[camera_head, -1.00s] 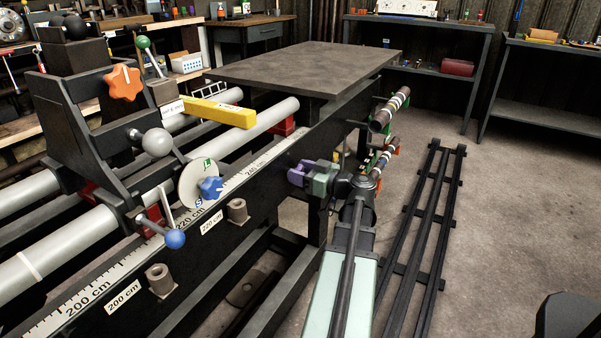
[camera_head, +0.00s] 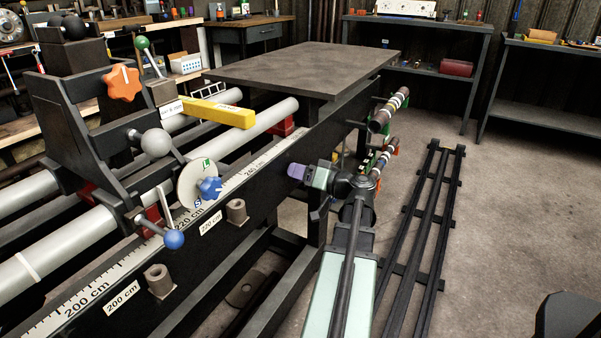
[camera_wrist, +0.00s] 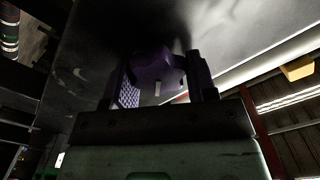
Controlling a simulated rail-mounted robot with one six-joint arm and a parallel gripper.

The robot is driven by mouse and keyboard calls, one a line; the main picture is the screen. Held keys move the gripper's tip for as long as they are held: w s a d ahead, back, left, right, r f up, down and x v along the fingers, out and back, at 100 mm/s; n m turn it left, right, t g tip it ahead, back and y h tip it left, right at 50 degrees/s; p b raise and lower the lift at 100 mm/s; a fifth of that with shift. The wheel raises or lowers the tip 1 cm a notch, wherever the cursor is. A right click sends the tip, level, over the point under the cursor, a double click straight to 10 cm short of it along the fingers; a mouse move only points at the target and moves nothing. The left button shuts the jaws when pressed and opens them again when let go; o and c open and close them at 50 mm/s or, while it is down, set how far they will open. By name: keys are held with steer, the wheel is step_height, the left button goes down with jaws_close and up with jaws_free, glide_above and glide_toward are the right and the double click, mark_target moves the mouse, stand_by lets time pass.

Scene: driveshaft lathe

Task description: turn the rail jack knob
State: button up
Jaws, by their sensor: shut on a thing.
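The purple lobed knob (camera_head: 298,171) sits on the side of the dark lathe beam, below the scale end. In the wrist view the knob (camera_wrist: 156,68) is between my two fingers, with a pale mark on its face. My gripper (camera_wrist: 160,78) is shut on it, one finger on each side. In the head view my gripper (camera_head: 312,175) reaches the knob from the right, and its palm and fingers partly cover it.
The scale rail (camera_head: 160,240) runs along the beam, with a blue star knob (camera_head: 210,188) and a blue ball lever (camera_head: 174,239) to the left. Coloured shafts (camera_head: 388,115) stick out just behind my wrist. A black floor rack (camera_head: 425,225) lies to the right.

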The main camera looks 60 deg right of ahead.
stand_by(0.3)
steer(key=o, duration=0.9)
steer(key=s, duration=0.7)
steer(key=s+d, duration=0.1)
steer(key=s, duration=0.2)
steer(key=shift+s, duration=0.4)
